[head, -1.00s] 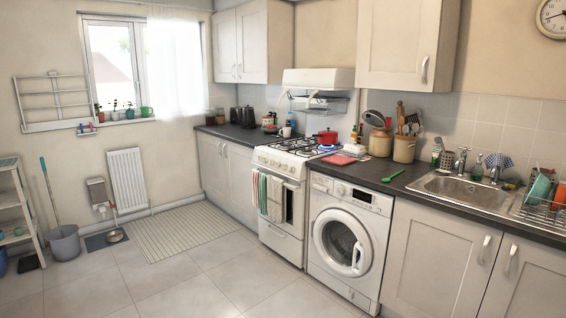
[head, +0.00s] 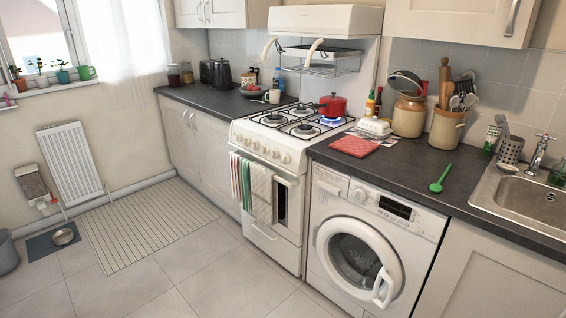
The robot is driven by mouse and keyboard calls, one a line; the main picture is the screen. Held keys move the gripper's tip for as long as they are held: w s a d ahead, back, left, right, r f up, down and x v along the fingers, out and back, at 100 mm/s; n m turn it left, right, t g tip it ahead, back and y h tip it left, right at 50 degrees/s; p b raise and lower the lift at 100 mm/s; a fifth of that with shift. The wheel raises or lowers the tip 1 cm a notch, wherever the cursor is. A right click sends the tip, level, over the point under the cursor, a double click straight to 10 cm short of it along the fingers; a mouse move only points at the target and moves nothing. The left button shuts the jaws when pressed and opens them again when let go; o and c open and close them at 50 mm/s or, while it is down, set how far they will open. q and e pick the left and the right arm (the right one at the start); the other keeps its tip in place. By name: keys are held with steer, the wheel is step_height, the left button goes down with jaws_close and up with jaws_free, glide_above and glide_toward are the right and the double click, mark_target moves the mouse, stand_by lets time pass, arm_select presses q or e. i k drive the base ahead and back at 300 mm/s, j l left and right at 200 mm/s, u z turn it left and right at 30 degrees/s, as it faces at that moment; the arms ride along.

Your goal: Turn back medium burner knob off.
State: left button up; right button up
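The white gas stove (head: 262,208) stands between the left counter and the washing machine. A row of several pale knobs (head: 265,150) runs along its front panel, above the oven door. The knobs are too small to read their settings or tell which burner each one serves. A blue flame (head: 331,122) burns at the back right burner. The other burners show no flame. A red pot (head: 333,105) stands just behind the flame; I cannot tell whether it rests partly over that burner. Neither of my grippers is in view.
Towels (head: 260,194) hang on the oven door handle. The washing machine (head: 366,245) stands right of the stove, under the dark counter (head: 405,178). The tiled floor (head: 195,257) before the stove is clear.

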mark_target(285, 158)
steer(key=i+j, duration=0.1)
steer(key=i, duration=0.35)
steer(key=i+j+z, duration=0.1)
steer(key=i, duration=0.35)
steer(key=i+j+z, duration=0.1)
steer(key=i, duration=0.35)
steer(key=j, duration=0.1)
